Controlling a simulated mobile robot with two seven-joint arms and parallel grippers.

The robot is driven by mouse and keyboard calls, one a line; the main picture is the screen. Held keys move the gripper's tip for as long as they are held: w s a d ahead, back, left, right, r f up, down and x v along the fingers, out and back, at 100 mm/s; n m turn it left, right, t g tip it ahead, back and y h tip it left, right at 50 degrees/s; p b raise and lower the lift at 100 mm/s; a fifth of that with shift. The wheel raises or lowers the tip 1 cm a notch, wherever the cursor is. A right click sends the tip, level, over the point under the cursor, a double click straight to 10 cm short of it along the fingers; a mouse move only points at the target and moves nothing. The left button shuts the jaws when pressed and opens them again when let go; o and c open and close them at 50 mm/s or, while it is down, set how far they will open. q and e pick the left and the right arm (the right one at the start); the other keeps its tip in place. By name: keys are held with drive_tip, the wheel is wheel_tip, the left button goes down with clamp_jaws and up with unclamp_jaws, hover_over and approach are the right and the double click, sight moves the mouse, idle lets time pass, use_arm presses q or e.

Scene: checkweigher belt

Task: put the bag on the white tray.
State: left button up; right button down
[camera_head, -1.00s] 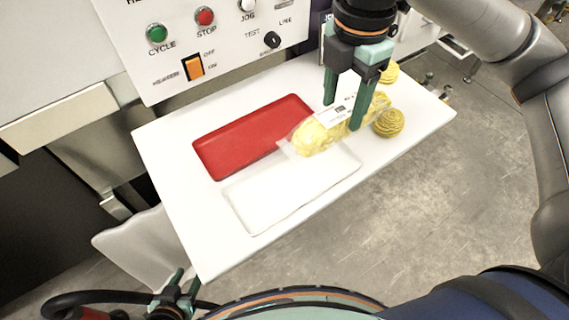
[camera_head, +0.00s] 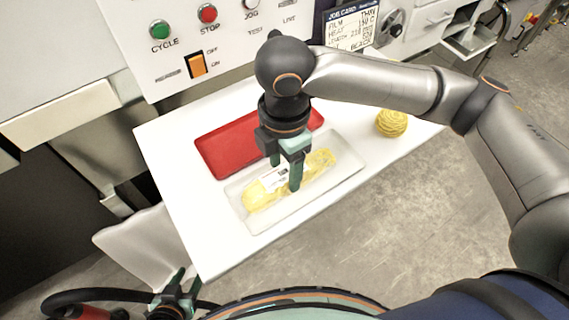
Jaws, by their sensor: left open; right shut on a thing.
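The bag (camera_head: 260,196) is clear with yellow pasta inside and a white label. It lies along the white tray (camera_head: 346,172), over its middle, and looks to be in or just above it; I cannot tell if it touches the bottom. My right gripper (camera_head: 286,176) points down and is shut on the bag near its middle. My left gripper (camera_head: 177,292) is open and empty at the bottom left, below the table's front edge, away from the bag.
A red tray (camera_head: 222,152) lies behind the white tray, partly hidden by my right gripper. A yellow pasta nest (camera_head: 391,123) sits on the white table (camera_head: 185,215) at the right. A control panel (camera_head: 228,40) stands at the back.

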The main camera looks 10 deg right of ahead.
sight(284, 172)
drive_tip(key=shift+c, duration=0.6)
unclamp_jaws()
wheel_tip(284, 172, up, 12)
drive_tip(key=p, duration=0.1)
idle(0.4)
